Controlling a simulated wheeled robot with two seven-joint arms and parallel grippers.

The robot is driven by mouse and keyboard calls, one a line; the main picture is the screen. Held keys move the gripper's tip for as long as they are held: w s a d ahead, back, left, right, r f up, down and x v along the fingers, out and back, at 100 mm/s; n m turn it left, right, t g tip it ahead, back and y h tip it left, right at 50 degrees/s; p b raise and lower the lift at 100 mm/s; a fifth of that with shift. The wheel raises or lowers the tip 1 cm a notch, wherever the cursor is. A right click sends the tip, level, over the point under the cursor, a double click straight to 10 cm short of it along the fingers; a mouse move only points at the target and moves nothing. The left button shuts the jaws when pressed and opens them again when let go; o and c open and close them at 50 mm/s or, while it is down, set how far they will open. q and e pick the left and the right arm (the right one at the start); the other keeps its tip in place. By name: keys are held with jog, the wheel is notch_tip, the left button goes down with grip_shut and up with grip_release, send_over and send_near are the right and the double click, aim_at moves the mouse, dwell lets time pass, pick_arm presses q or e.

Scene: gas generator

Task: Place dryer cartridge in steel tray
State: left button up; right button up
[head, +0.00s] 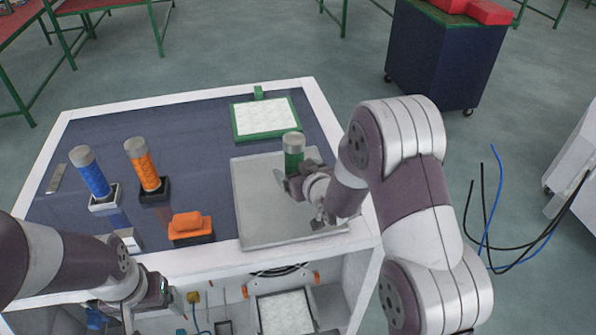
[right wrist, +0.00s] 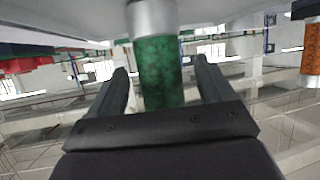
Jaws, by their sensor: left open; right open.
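A green cartridge with a grey metal cap (head: 293,155) stands upright on the flat steel tray (head: 262,215), near its back edge. The right wrist view shows the same green cartridge (right wrist: 160,70) between the two open fingers of my right gripper (right wrist: 163,85), with gaps on both sides. In the head view my right gripper (head: 297,176) is low over the tray at the cartridge, and hides its lower part. My left gripper (head: 165,290) is open and empty, low in front of the table's front edge at the left.
A blue cartridge (head: 91,175) and an orange cartridge (head: 143,166) stand in holders on the left. An orange block on a black base (head: 190,228) lies left of the tray. A green-framed white panel (head: 265,118) lies behind the tray. A raised white rim (head: 190,97) borders the table.

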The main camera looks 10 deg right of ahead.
jog(key=shift+s+r, duration=0.1)
jog(key=b+v, duration=0.3)
jog(key=v, duration=0.8)
jog(key=s+f+g, duration=0.1)
jog(key=s+d+f+g+h, duration=0.1)
jog(key=f, duration=0.1)
jog(key=s+d+f+m+g+h, duration=0.1)
jog(key=s+g, duration=0.1)
jog(key=shift+f, duration=0.2)
jog(key=s+f+m+g, duration=0.1)
jog(key=s+f+g, duration=0.3)
jog(key=s+g, duration=0.3)
jog(key=s, duration=0.5)
jog(key=shift+s+g+h, duration=0.4)
notch_tip(320, 180, down, 5)
jog(key=b, duration=0.5)
jog(key=shift+a, duration=0.1)
